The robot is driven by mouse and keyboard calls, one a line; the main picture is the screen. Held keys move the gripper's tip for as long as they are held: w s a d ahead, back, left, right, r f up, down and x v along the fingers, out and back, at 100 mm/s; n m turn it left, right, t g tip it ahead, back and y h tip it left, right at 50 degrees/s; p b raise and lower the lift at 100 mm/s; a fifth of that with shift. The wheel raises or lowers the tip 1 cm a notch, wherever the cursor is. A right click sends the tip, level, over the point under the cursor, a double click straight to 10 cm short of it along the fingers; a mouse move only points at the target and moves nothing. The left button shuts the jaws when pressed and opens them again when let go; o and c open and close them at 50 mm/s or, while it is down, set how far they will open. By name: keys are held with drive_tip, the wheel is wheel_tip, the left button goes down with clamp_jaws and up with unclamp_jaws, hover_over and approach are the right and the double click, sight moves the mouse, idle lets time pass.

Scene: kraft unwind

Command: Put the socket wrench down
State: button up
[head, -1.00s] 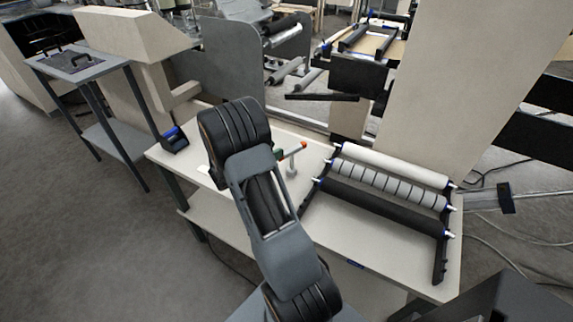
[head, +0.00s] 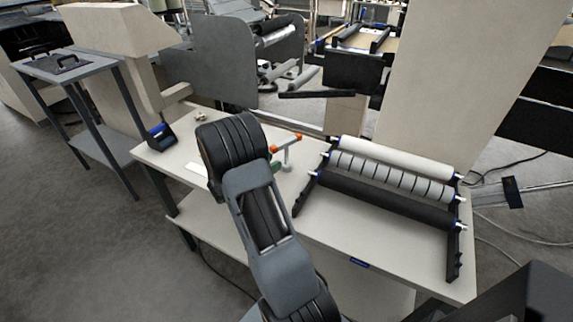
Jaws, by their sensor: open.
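My own arm crosses the middle of the head view and hides its far end, so I cannot see my gripper or its fingers. I cannot clearly make out a socket wrench; the arm covers part of the table. An upright T-shaped item with orange ends (head: 286,152) stands on the table just right of my arm, with a bit of green beside it. I cannot tell whether it is the wrench. The pale table (head: 330,235) has a lower shelf.
A rack of white, grey-banded and black rollers (head: 390,178) fills the table's right side. A blue-and-black device (head: 160,133) sits at the left corner, and a small beige item (head: 201,117) near the back edge. A large beige panel (head: 450,85) rises behind.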

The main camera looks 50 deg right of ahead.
sight(285, 156)
drive_tip(key=shift+s+d+f, duration=0.1)
drive_tip(key=shift+s+d, duration=0.05)
drive_tip(key=shift+d, duration=1)
drive_tip(key=shift+s+d+f, duration=0.1)
drive_tip(key=shift+s+d, duration=0.05)
drive_tip(key=shift+d, duration=0.95)
drive_tip(key=shift+s+d, duration=0.15)
drive_tip(key=shift+d, duration=1)
clamp_jaws()
